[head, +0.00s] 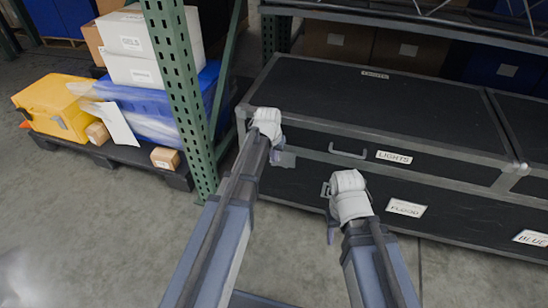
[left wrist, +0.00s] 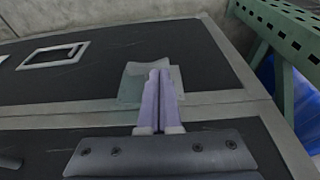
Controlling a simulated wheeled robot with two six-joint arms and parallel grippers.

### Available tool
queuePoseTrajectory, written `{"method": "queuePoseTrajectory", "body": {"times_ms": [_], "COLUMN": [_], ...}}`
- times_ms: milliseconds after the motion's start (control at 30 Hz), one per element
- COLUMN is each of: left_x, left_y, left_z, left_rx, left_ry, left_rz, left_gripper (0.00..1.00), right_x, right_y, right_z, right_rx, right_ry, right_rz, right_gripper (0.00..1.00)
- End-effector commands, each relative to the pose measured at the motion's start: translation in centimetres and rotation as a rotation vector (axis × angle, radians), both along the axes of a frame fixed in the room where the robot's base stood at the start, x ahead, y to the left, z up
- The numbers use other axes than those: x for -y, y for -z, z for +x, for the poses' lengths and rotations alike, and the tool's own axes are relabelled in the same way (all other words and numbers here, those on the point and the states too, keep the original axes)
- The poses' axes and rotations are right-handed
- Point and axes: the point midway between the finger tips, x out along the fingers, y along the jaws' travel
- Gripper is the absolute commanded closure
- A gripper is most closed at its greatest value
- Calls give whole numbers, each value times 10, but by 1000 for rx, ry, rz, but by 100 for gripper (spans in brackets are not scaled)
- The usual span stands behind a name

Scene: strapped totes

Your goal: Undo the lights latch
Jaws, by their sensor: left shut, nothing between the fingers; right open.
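The black lights case (head: 440,155) has grey metal edging, a white LIGHTS label (head: 394,157) and a pull handle (head: 348,151). It sits on the flood case. A grey latch plate (head: 286,159) shows near its front left; it also shows in the left wrist view (left wrist: 132,88), at the seam. My left gripper (head: 275,157) is shut and empty, its purple fingers (left wrist: 158,78) in front of the plate. They overlap it in view; contact cannot be told, and they hide its middle. My right gripper (head: 331,232) is open, in front of the flood case.
A green rack post (head: 180,90) stands close left of my left arm. A pallet (head: 110,150) with boxes is beyond. Open floor (head: 90,230) lies at left.

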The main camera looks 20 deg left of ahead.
Motion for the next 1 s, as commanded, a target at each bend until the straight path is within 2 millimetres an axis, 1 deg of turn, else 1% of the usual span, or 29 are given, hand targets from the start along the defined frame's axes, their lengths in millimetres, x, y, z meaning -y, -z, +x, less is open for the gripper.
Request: {"method": "queuePoseTrajectory", "body": {"times_ms": [33, 133, 567, 1000], "left_x": [0, 0, 0, -3], "left_y": [9, 13, 12, 14], "left_z": [0, 0, 0, 0], "left_rx": [0, 0, 0, -5], "left_ry": [0, 0, -1, -1], "left_rz": [0, 0, -4, -84], "left_gripper": [100, 100, 100, 100], "right_x": [0, 0, 0, 0], "right_y": [9, 13, 12, 15], "right_z": [0, 0, 0, 0], "right_rx": [0, 0, 0, 0], "right_ry": [1, 3, 4, 4], "right_rz": [0, 0, 0, 0], "right_gripper": [50, 50, 50, 50]}}
